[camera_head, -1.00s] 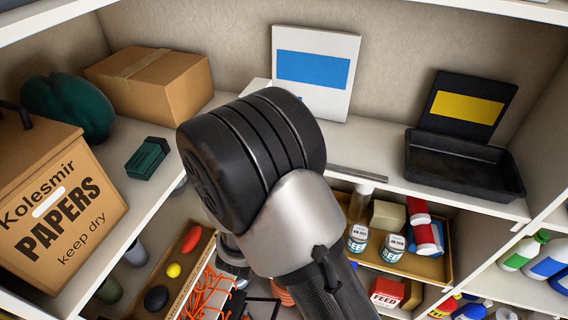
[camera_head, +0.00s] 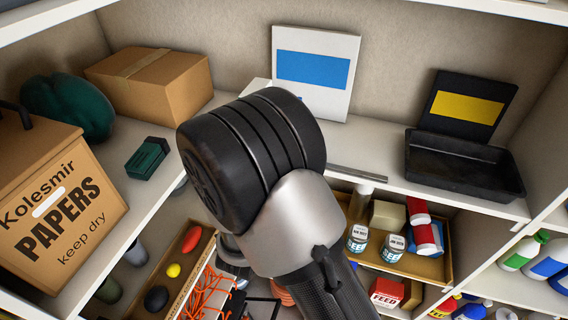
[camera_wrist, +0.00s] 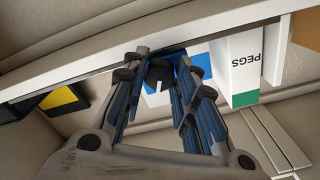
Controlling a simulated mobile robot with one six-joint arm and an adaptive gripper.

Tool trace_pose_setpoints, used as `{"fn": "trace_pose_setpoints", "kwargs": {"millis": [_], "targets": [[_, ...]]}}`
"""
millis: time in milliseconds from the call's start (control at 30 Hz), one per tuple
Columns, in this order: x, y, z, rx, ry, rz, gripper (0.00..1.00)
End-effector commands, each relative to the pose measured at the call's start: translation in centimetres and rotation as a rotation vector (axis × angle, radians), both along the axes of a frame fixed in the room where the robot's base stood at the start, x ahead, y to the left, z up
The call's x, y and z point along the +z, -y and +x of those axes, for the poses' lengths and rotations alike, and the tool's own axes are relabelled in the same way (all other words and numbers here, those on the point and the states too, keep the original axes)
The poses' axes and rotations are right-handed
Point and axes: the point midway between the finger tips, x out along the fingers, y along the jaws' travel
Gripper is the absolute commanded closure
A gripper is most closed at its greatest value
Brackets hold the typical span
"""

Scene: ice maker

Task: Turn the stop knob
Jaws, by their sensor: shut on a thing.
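In the wrist view, a dark knob (camera_wrist: 158,74) with a white pointer line sits between the fingertips of my gripper (camera_wrist: 160,60). The blue-padded fingers are closed on its two sides. The pointer line is slightly tilted from upright in the picture. What the knob is mounted on is largely hidden by the fingers. In the head view, my black and silver arm covers the middle, so the fingertips and the knob are hidden there.
A white panel with a blue field (camera_head: 313,68) stands on the back shelf. To its right are a black tray (camera_head: 465,170) and a black panel with a yellow field (camera_head: 465,106). A papers box (camera_head: 62,205) is at left. A PEGS box (camera_wrist: 238,68) is close right of my fingers.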

Motion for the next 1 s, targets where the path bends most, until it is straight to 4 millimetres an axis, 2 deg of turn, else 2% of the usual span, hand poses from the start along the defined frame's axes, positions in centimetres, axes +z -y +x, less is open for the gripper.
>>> {"fn": "trace_pose_setpoints", "kwargs": {"millis": [233, 567, 1000], "targets": [[0.0, 0.0, 0.0, 0.0, 0.001, 0.002, 0.6], [0.0, -0.1, -0.2, 0.001, 0.0, 0.002, 0.6], [0.0, -1.7, -4.3, 0.003, 0.0, 0.002, 0.6]]}}
